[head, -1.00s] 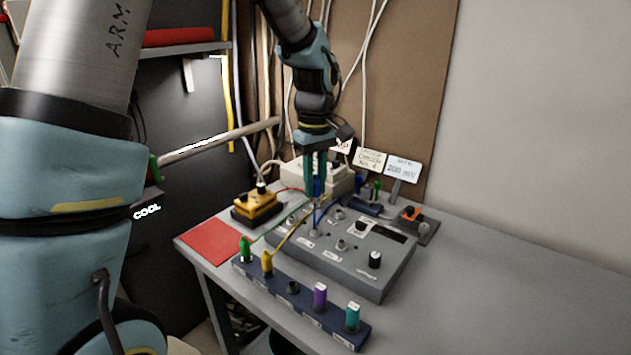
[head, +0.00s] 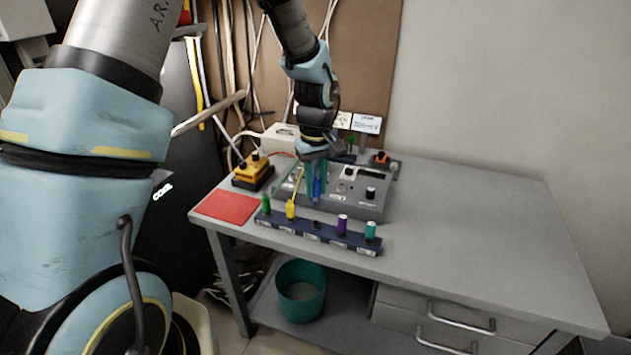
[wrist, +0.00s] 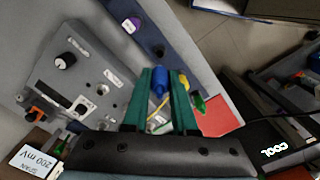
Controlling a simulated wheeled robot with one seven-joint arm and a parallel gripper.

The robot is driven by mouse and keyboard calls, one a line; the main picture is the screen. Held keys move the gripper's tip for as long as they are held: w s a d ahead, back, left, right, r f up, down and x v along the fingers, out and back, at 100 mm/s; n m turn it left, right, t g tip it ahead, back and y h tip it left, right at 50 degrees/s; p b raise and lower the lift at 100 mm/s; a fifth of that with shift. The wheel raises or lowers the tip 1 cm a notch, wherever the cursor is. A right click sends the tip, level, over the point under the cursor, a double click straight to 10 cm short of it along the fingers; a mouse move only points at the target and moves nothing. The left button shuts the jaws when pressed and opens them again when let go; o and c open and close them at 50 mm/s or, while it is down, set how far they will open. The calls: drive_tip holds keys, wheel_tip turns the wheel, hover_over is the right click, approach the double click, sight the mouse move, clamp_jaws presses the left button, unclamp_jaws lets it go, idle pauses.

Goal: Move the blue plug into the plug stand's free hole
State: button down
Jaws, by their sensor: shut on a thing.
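My gripper (head: 316,172) is shut on the blue plug (head: 317,188) and holds it in the air, between the grey control box and the plug stand. In the wrist view, the blue plug (wrist: 161,80) sits between the teal fingers (wrist: 160,92). The dark blue plug stand (head: 329,237) lies along the table front. Its free hole (head: 316,225) is in the middle, between the yellow plug (head: 291,210) and the purple plug (head: 342,225). The free hole also shows in the wrist view (wrist: 158,50), just beyond the blue plug.
A green plug (head: 266,204) and a teal plug (head: 370,231) stand at the stand's ends. The grey control box (head: 372,208) is close behind. A red mat (head: 225,205) and yellow box (head: 253,175) are at left. The table's right side (head: 470,220) is clear.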

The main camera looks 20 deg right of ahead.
sight(316, 195)
drive_tip(key=shift+f+b, duration=1.95)
drive_tip(key=shift+f, duration=0.95)
drive_tip(key=shift+f+b, duration=0.7)
drive_tip(key=shift+f, duration=0.75)
drive_tip(key=c, duration=0.6)
unclamp_jaws()
drive_tip(key=shift+c, duration=0.2)
drive_tip(key=shift+r, duration=0.1)
wheel_tip(316, 195, up, 11)
drive_tip(key=shift+f+b, duration=0.2)
drive_tip(key=shift+b, duration=0.75)
